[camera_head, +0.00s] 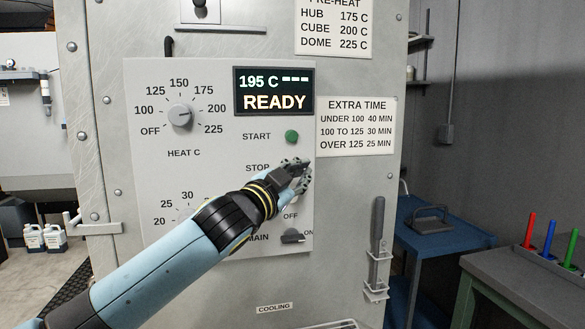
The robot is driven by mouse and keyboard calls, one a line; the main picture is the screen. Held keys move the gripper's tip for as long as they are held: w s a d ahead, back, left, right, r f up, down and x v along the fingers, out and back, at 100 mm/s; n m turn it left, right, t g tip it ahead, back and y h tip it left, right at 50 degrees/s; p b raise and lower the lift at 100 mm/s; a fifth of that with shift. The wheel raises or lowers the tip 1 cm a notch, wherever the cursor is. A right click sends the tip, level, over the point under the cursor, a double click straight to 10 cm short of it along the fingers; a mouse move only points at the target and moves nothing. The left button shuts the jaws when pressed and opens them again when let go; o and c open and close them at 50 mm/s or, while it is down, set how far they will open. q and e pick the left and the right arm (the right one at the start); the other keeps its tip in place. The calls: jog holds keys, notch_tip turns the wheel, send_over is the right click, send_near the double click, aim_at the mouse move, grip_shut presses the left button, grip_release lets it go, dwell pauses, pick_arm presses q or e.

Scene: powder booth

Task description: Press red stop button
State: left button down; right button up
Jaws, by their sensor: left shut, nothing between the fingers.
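The control panel (215,90) is a light grey plate on a metal cabinet. Its display (273,92) reads 195 C and READY. The green START button (292,136) is in plain view. The STOP label (257,168) shows below it, but the red stop button is hidden behind my left gripper. My left gripper (300,172) is shut and empty, in front of the panel just right of the STOP label. I cannot tell whether it touches the button. My right gripper is not in view.
The heat dial (180,116) is at the panel's upper left. The MAIN switch (293,236) is just below my gripper. A dark-handled tool (377,230) hangs in a bracket at the right. A blue table (440,245) and a grey bench (530,265) stand further right.

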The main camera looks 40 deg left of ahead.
pick_arm(q)
jog(key=shift+s+d, duration=0.6)
jog(key=shift+d, duration=0.1)
dwell(0.4)
